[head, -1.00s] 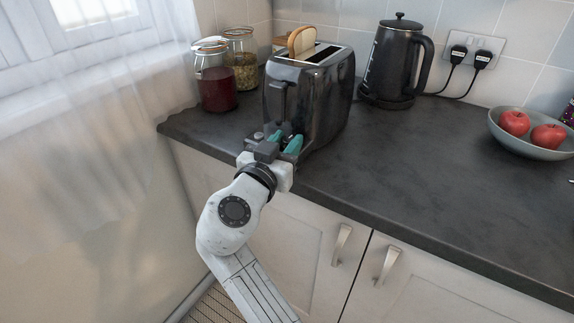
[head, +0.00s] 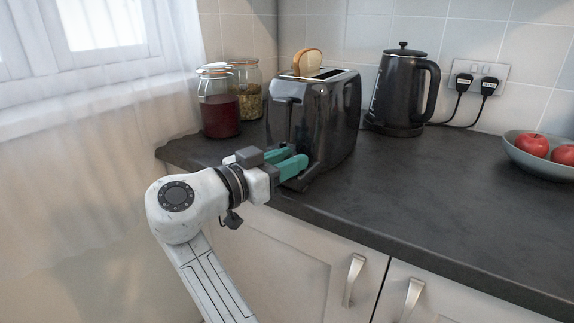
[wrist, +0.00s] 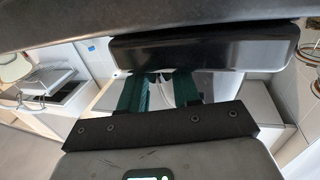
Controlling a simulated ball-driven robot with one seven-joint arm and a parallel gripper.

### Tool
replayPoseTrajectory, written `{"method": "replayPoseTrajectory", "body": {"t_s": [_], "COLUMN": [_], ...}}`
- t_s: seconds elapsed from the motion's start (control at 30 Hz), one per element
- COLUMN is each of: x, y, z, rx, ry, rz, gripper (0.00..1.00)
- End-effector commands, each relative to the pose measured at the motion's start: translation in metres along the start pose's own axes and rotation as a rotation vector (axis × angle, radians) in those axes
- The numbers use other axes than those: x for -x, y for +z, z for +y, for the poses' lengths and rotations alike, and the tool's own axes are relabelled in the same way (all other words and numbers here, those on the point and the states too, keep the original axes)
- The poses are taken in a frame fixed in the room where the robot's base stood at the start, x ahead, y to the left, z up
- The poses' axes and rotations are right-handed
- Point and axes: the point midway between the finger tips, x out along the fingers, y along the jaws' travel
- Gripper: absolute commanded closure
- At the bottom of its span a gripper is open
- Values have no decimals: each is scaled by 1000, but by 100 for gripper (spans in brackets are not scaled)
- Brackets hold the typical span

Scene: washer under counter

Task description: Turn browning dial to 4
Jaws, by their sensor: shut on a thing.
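The dark glossy toaster (head: 335,115) stands on the counter with a slice of bread (head: 307,62) in a top slot. Its lever slot shows on the front face. My gripper (head: 300,164), with teal fingers, is at the lower front of the toaster, reaching in from the left. The fingers are shut on the browning dial, which they hide in the head view, so its setting cannot be read. In the wrist view the teal fingers (wrist: 160,92) reach toward a dark glossy bar-like part of the toaster (wrist: 200,50); no dial marks are legible there.
Two glass jars, one red (head: 220,112) and one with greenish contents (head: 250,85), stand left of the toaster. A black kettle (head: 402,95) is right of it. A bowl (head: 520,156) with red apples is at the far right. The counter (head: 420,185) between is clear.

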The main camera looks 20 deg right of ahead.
Motion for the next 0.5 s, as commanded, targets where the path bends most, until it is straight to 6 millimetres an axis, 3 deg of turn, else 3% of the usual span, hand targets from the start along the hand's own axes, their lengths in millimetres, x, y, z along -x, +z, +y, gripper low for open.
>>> {"method": "replayPoseTrajectory", "body": {"t_s": [0.27, 0.3, 0.5], "x": [0, 0, 0], "y": [-1, -1, 0], "z": [-1, -1, 0], "rx": [-1, -1, -1], "ry": [-4, -4, -3], "rz": [1, 1, 1], "gripper": [99, 65, 46]}}
